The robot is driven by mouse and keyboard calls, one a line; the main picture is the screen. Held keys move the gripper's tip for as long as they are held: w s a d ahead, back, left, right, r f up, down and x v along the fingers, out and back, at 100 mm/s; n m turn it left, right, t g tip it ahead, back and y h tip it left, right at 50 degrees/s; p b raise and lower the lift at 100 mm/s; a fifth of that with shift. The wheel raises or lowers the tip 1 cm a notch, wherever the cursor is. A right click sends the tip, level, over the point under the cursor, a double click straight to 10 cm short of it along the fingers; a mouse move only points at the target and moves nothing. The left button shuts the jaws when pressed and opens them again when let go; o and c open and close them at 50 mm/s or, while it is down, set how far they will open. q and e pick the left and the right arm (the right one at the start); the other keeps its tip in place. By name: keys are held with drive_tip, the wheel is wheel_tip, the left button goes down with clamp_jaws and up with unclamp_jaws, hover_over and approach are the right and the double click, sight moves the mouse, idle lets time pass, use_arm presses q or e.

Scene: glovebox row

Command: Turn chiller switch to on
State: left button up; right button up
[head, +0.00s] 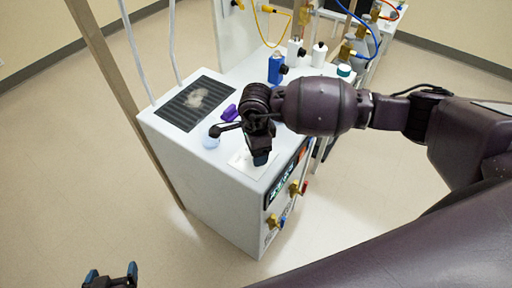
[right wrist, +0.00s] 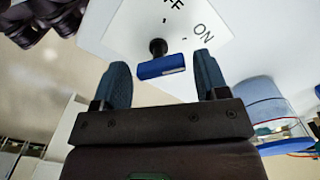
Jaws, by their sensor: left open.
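The chiller is a white cabinet (head: 190,160) with a switch plate (head: 240,162) on its top near the front edge. In the right wrist view the white plate (right wrist: 125,25) carries an ON label and a partly cut-off OFF label. The switch has a black stem and a blue bar handle (right wrist: 161,67). My right gripper (right wrist: 162,76) is open, its fingers on either side of the handle with gaps. In the head view the right gripper (head: 260,157) points down at the plate and hides the switch. My left gripper (head: 111,274) is open and empty at the lower left.
A dark grille (head: 190,112) with a pale crumpled item, a purple object (head: 230,113), a blue bottle (head: 277,68) and white bottles (head: 319,54) are on the top. Brass valves (head: 273,221) jut from the front. A post (head: 125,95) stands at left. Floor is clear around.

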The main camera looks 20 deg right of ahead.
drive_tip(key=shift+o, duration=0.5)
wheel_tip(320, 180, up, 11)
idle(0.3)
drive_tip(key=shift+f, duration=0.1)
idle(0.6)
